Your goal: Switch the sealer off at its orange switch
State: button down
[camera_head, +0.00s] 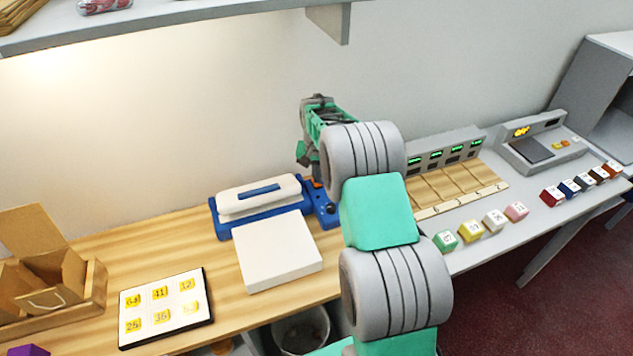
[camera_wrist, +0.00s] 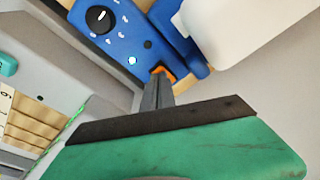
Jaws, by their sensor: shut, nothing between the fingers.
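The sealer (camera_head: 225,230) is a blue machine with a white top bar, standing on the wooden counter left of my arm. Its blue control panel (camera_wrist: 122,40) carries a black dial (camera_wrist: 100,19), white marks and a small bright lamp (camera_wrist: 132,61). The orange switch (camera_wrist: 164,70) sits at the panel's edge in the wrist view; a bit of orange (camera_head: 317,184) also shows in the head view. My gripper (camera_wrist: 158,78) is shut and empty, its fingertips right at the switch and covering part of it. I cannot tell whether they touch.
A white block (camera_head: 278,255) lies in front of the sealer. A card with numbered yellow pieces (camera_head: 166,308) and a cardboard box (camera_head: 45,260) are to the left. Numbered cubes (camera_head: 470,231), a display rack (camera_head: 445,150) and a scale (camera_head: 540,148) stand to the right.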

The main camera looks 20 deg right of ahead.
jog(key=shift+f, duration=0.45)
jog(key=shift+r, duration=0.1)
jog(key=shift+r+p, duration=1.5)
jog(key=shift+r, duration=2)
